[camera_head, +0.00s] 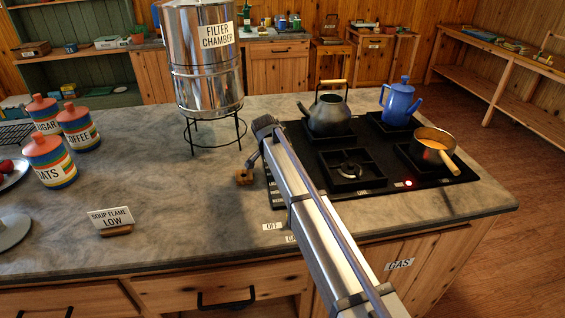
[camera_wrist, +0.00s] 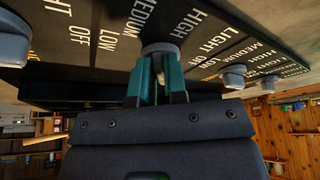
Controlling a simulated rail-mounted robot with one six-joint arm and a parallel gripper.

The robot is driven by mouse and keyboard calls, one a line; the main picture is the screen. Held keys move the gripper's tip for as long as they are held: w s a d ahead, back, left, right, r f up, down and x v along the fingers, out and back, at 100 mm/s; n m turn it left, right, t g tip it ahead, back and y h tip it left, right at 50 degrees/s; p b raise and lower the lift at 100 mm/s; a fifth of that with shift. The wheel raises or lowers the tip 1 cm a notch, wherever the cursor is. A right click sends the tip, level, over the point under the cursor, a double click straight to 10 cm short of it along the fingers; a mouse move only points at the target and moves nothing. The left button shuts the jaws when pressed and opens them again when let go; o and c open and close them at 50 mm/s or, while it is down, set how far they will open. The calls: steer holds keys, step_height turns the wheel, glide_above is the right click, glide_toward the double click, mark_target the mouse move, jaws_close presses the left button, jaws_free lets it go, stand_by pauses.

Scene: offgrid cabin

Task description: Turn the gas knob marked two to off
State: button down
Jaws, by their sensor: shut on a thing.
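In the wrist view, my gripper (camera_wrist: 160,75) has its teal fingers closed on a grey round knob (camera_wrist: 160,48) on the black control panel (camera_wrist: 110,65). Printed words LIGHT, HIGH, MEDIUM, LOW and OFF run beside the knobs. No number is readable, and the held knob's pointer setting is hidden. Other grey knobs stand apart at left (camera_wrist: 10,45) and right (camera_wrist: 233,76). In the head view, my arm crosses the left edge of the black gas stove (camera_head: 375,187) and covers most of its knob side. A small red light (camera_head: 408,184) glows at the stove's front.
A kettle (camera_head: 328,113), a blue pot (camera_head: 399,102) and an orange-filled saucepan (camera_head: 434,148) sit on burners; the front-left burner (camera_head: 349,171) is bare.

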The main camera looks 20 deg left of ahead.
steer(key=shift+w+a+m+h, duration=0.2)
steer(key=shift+m+h, duration=0.1)
steer(key=shift+m, duration=0.7)
steer(key=shift+m+g, duration=0.4)
steer(key=shift+m, duration=0.3)
steer(key=shift+w+a+m+h, duration=0.2)
steer(key=shift+m+h, duration=0.3)
steer(key=shift+m, duration=0.4)
steer(key=shift+s+m+g, duration=0.1)
steer(key=shift+m+g, duration=0.4)
steer(key=shift+m, duration=0.3)
steer(key=c, duration=1.2)
jaws_free()
steer(key=shift+o, duration=0.2)
steer(key=p+v, duration=1)
steer(key=shift+a+r, duration=0.2)
steer(key=shift+r, duration=0.1)
